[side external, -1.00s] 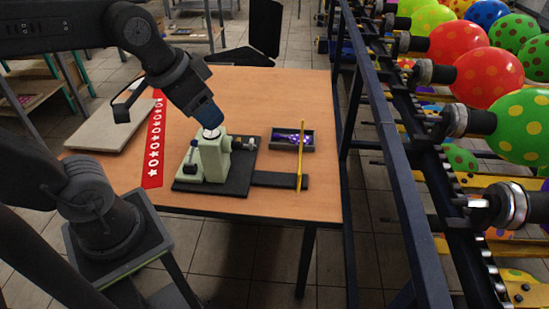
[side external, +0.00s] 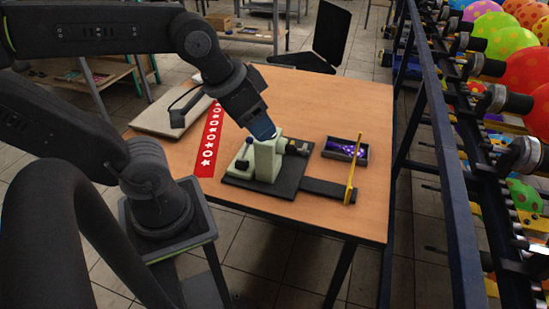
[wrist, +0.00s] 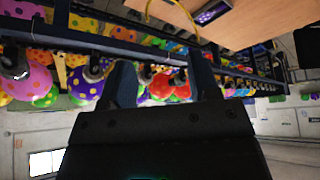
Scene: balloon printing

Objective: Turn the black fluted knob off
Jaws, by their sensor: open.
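A pale green machine (side external: 269,160) stands on a black base plate (side external: 287,181) on the wooden table. A small black knob (side external: 242,166) sits on its low front-left part; its fluting is too small to make out. A dark blue knob (side external: 249,141) is behind it. My gripper (side external: 262,133) points down at the top of the machine's tall block, up and to the right of the black knob; I cannot tell if it touches the block. In the wrist view its two fingers (wrist: 165,82) are apart with nothing between them, and the black knob is not visible there.
A yellow upright bar (side external: 354,168) stands on the plate's right arm. A dark tray (side external: 345,149) with purple items lies behind it. A red starred strip (side external: 209,142) and a grey slab (side external: 172,113) lie left. A dark metal frame (side external: 447,180) runs along the right.

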